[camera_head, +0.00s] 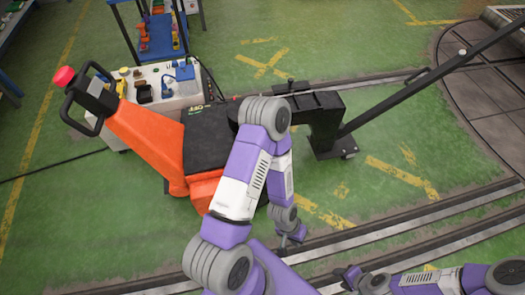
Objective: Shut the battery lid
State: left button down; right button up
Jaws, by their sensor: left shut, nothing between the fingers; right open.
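An orange tugger machine (150,143) with a black handle stands left of centre. The black panel (203,145) on its body looks like the battery lid. It lies roughly flat, and my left arm hides its right side, so I cannot tell whether it is fully down. My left arm bends over the machine's right end. My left gripper (290,239) hangs low, right of the orange body, apart from the panel, shut and empty. My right gripper (346,278) is open near the bottom edge, over the rails and away from the machine.
A black coupling post (322,122) with a long bar (430,78) reaches toward the turntable (485,100) at right. A white tool cart (158,90) and blue shelf (160,35) stand behind the machine. Rails (400,228) cross the front. Green floor is clear at lower left.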

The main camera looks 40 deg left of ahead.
aim_at(209, 141)
jog(key=z, duration=0.25)
jog(key=i, duration=1.6)
jog(key=u, duration=1.35)
jog(key=i, duration=0.85)
jog(key=u, duration=0.9)
